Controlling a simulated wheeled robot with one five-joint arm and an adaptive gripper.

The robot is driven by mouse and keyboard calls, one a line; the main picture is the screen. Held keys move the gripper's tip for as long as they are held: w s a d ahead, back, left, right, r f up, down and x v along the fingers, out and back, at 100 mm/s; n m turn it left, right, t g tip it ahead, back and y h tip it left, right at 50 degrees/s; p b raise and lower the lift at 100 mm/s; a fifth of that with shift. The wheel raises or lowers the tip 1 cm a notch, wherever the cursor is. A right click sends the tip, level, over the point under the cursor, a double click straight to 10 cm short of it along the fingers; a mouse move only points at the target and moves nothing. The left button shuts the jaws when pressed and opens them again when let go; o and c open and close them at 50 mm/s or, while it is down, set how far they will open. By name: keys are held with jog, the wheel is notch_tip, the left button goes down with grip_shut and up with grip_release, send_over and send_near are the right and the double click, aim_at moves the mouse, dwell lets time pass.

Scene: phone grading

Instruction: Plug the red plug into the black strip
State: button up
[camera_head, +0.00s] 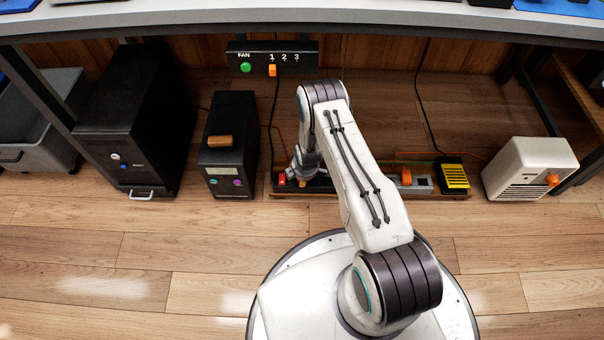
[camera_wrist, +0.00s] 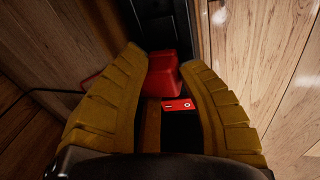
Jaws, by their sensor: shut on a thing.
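The black strip (camera_head: 320,186) lies low on the floor under the desk. In the wrist view it runs up from the fingers (camera_wrist: 160,22). My gripper (camera_head: 300,179) is down at the strip's left end. In the wrist view its two yellow fingers are shut on the red plug (camera_wrist: 162,72), which sits between the fingertips, over or against the strip. Whether its prongs are in a socket is hidden. A red switch (camera_wrist: 177,104) on the strip shows just behind the plug; it also shows in the head view (camera_head: 282,179). The plug is hidden in the head view.
A black box with a wooden handle (camera_head: 222,160) and a large black case (camera_head: 130,150) stand left. An orange plug (camera_head: 406,175), a yellow-and-black adapter (camera_head: 453,176) and a white heater-like box (camera_head: 528,168) are right. The desk edge (camera_head: 300,18) overhangs. The front floor is clear.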

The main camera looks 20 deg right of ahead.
jog(key=shift+f, duration=0.8)
jog(key=o, duration=1.3)
jog(key=shift+c, duration=0.2)
